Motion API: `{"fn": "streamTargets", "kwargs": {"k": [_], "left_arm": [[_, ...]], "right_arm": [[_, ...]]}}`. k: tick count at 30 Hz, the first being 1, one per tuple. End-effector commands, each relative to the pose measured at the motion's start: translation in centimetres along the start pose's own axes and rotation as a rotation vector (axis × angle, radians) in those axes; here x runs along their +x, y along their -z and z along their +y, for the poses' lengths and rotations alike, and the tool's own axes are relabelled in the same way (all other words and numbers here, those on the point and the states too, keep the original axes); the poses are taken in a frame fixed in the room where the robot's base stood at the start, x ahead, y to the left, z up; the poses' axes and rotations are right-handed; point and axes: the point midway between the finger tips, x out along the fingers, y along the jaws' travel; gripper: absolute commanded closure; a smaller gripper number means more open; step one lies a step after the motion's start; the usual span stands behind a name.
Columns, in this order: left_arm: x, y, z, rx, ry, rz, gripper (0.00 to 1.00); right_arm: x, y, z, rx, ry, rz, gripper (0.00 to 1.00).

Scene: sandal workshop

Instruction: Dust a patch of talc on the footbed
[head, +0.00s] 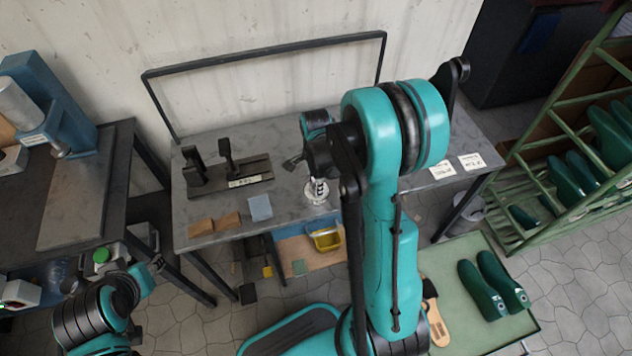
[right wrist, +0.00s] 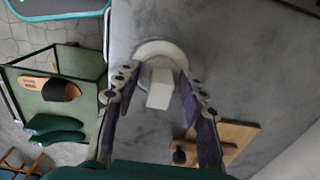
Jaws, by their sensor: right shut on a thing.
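My right gripper (head: 316,180) points down over the grey bench, largely behind my own arm. In the right wrist view its fingers (right wrist: 160,76) are shut on a white block-like piece (right wrist: 160,90). A white round dish or base (right wrist: 160,50) shows just beyond it; it also shows in the head view (head: 316,195). Whether the two are joined, I cannot tell. A tan footbed with a dark strap (right wrist: 50,88) lies on the green table; the head view shows it partly (head: 437,323) behind my arm. No talc patch is discernible. My left gripper (head: 152,267) is small at the lower left, its jaws unclear.
A black fixture (head: 230,178), brown blocks (head: 215,223) and a grey-blue block (head: 260,208) stand left on the bench (head: 285,160). White cards (head: 472,161) lie at its right. A wooden board (right wrist: 235,135) lies nearby. Green shoe forms (head: 490,285) stand on the green table (head: 465,255).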

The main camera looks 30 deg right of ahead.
Motion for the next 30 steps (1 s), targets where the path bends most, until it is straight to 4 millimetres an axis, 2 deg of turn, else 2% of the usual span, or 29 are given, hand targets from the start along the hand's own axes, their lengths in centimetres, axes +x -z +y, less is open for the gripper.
{"fn": "streamTargets", "kwargs": {"k": [30], "left_arm": [[0.73,-0.53,0.00,0.000,0.000,0.000,0.60]], "right_arm": [[0.99,0.00,0.00,0.000,0.000,0.000,0.82]]}}
